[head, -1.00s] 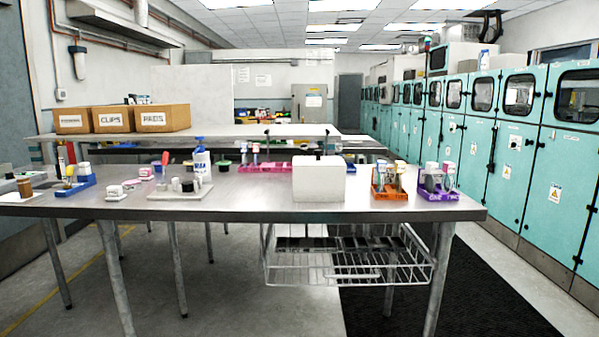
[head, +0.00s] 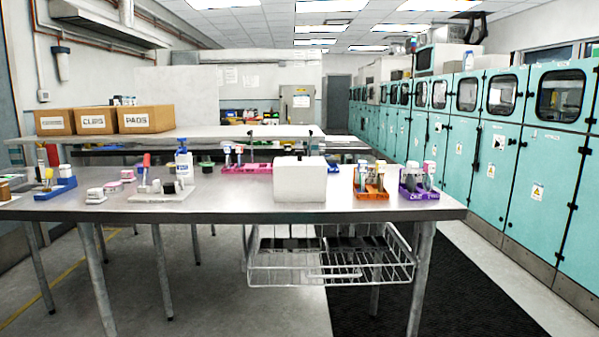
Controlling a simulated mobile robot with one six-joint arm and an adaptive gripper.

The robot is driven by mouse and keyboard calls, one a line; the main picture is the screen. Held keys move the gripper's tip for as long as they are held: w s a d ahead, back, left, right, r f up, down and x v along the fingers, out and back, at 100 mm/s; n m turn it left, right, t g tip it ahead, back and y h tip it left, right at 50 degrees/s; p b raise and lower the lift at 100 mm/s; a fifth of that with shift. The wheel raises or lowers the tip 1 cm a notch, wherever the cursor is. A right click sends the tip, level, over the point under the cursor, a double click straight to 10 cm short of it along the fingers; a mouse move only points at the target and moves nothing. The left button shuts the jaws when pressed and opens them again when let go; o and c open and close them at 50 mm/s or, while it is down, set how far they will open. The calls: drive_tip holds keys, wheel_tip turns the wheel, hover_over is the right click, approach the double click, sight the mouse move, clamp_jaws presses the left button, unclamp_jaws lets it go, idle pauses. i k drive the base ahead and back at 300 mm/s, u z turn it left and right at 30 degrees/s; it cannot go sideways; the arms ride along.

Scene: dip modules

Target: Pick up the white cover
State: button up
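A white box-shaped cover (head: 300,182) stands upright near the front edge of the metal table (head: 240,205), right of the middle. A small dark knob shows on its top. What is under or behind it is hidden. My gripper is not in the head view.
An orange rack (head: 371,192) and a purple rack (head: 418,190) stand right of the cover. A pink rack (head: 247,169) is behind it. A pale board with small parts (head: 160,192) and a blue holder (head: 55,188) are left. A wire basket (head: 330,262) hangs below.

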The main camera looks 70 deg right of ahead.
sight(300, 178)
drive_tip(key=z, duration=0.1)
drive_tip(key=k, duration=1.3)
drive_tip(key=z, duration=1.55)
drive_tip(key=i, duration=0.85)
